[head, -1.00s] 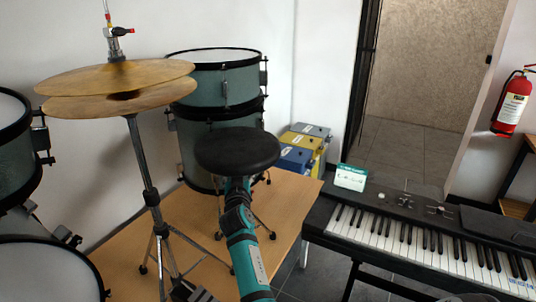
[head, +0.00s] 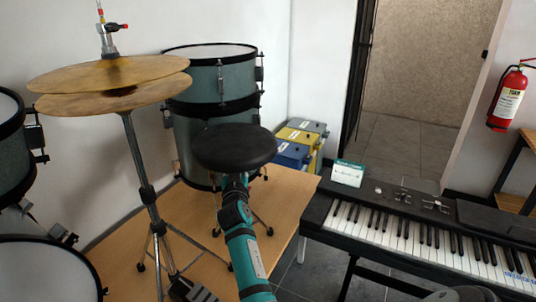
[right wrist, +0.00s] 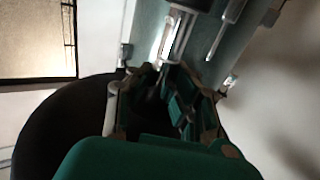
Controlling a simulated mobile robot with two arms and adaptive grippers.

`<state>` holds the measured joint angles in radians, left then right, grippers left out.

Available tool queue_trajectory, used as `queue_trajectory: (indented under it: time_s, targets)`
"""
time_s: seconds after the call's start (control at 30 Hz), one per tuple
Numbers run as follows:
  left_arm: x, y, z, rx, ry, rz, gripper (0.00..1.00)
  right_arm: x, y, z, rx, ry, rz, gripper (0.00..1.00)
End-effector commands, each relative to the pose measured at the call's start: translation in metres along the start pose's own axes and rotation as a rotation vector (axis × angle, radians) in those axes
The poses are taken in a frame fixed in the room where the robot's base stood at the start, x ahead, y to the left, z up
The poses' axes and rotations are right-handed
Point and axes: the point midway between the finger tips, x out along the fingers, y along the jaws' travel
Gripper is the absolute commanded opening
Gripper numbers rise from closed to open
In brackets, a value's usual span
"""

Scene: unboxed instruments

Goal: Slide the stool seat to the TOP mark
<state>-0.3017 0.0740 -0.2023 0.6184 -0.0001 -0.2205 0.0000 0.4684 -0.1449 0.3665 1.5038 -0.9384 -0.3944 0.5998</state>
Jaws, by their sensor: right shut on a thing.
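The stool seat (head: 235,147) is a round black cushion in the middle of the head view, in front of the teal drums. My right gripper (head: 234,181) is at the end of the teal arm, just under the seat's near edge. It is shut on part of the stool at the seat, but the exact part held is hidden. In the right wrist view the dark seat (right wrist: 45,128) fills the left side beside my gripper's fingers (right wrist: 160,88). The stool's post is mostly hidden behind my arm. I cannot make out the TOP mark. My left gripper is out of view.
A cymbal stand (head: 133,150) stands close on the left, with teal drums (head: 213,80) behind the seat. A keyboard (head: 420,228) stands on the right. Blue and yellow boxes (head: 300,138) are behind. The wooden platform (head: 285,195) has bare room right of the seat.

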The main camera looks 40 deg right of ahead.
Motion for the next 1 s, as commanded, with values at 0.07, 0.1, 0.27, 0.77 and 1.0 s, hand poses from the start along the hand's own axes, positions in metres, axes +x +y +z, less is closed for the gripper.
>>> queue_trajectory:
  time_s: [0.07, 0.1, 0.27, 0.77, 1.0]
  targets:
    - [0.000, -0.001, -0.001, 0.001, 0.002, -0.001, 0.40, 0.001, 0.000, -0.005, 0.000, 0.008, 0.000, 0.00]
    - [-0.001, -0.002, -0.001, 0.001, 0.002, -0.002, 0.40, 0.001, 0.000, -0.005, 0.000, 0.009, 0.000, 0.00]
    - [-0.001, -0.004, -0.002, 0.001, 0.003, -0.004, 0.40, 0.001, 0.000, -0.006, 0.000, 0.009, 0.000, 0.00]
    - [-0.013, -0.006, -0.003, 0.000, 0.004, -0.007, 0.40, 0.001, 0.000, -0.022, 0.000, 0.012, 0.001, 0.00]
    - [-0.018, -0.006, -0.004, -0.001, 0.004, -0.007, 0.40, 0.001, 0.000, -0.030, 0.000, 0.013, 0.001, 0.00]
